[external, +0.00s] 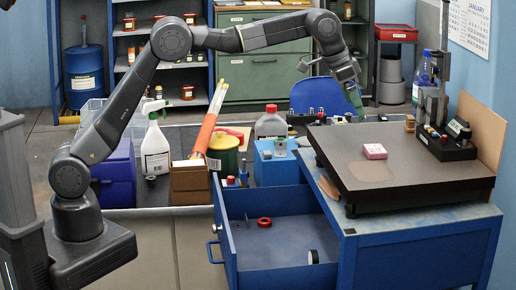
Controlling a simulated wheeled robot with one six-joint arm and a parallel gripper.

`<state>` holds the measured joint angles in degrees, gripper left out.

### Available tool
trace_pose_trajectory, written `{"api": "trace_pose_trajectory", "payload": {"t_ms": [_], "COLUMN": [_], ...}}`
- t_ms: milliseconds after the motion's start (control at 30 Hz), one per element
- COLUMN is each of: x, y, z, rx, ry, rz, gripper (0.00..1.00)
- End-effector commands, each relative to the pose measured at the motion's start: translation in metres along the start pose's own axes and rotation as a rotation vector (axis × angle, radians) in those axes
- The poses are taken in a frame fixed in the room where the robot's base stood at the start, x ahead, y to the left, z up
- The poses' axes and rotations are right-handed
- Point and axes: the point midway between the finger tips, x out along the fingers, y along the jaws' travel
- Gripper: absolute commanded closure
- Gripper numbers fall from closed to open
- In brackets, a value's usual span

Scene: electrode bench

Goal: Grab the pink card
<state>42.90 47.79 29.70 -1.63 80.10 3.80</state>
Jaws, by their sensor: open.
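A small pink block-like item (375,151), the only pink thing that shows, lies flat on the dark surface plate (430,178) on the blue bench. It has some thickness, and its printed details are too small to read. My gripper (357,107) points downward near the plate's back edge, up and to the left of the pink item in the picture. It is open and apart from the pink item. The gap between its fingers is small in this view. Nothing shows held in it.
A stand with a black base (446,143) is at the plate's right rear. Small parts (320,117) line the area behind the plate. An open blue drawer (290,242) holds a red ring (264,222). A spray bottle (155,150) stands left. The plate around the pink item is clear.

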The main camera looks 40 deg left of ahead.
Motion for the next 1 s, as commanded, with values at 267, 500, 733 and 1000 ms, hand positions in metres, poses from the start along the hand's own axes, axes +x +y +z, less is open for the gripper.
{"api": "trace_pose_trajectory", "payload": {"t_ms": [267, 500, 733, 1000], "x": [0.055, 0.079, 0.105, 0.132], "y": [-0.001, -0.002, -0.003, -0.003], "z": [0.001, 0.001, 0.002, 0.002], "rx": [-0.001, -0.001, -0.002, -0.002], "ry": [-0.004, 0.000, -0.004, 0.000], "rz": [-0.002, -0.003, -0.003, -0.003], "gripper": [0.13, 0.13, 0.13, 0.13]}}
